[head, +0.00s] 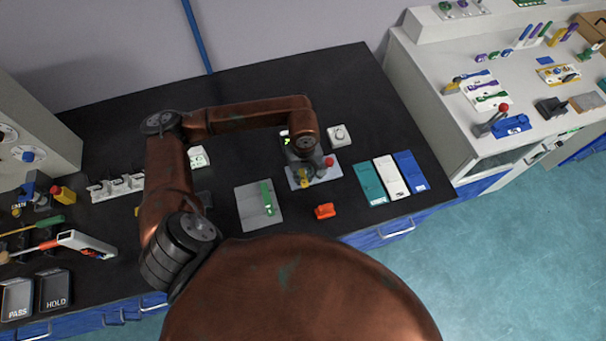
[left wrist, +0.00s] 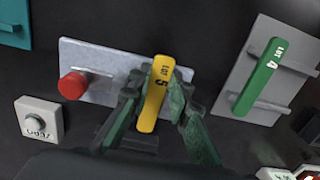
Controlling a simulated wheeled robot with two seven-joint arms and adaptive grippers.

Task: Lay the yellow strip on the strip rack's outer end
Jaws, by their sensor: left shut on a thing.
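My left gripper (head: 303,176) is shut on the yellow strip (left wrist: 155,95), marked LOT 5, in the left wrist view; its fingers grip the strip's sides. The strip shows small below the gripper in the head view (head: 305,181). It is over or at the edge of a pale metal plate (left wrist: 105,65) with a red knob (left wrist: 73,85); I cannot tell whether it touches it. A grey plate with two raised bars, likely the strip rack (left wrist: 285,50), lies to the right. A green strip (left wrist: 262,75), marked LOT 4, lies across its bars. My right gripper is not in view.
In the head view, an orange-red block (head: 325,210) lies in front of the metal plate. Teal (head: 370,184), white (head: 391,177) and blue (head: 411,171) panels lie to the right. A white bench adjoins at right.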

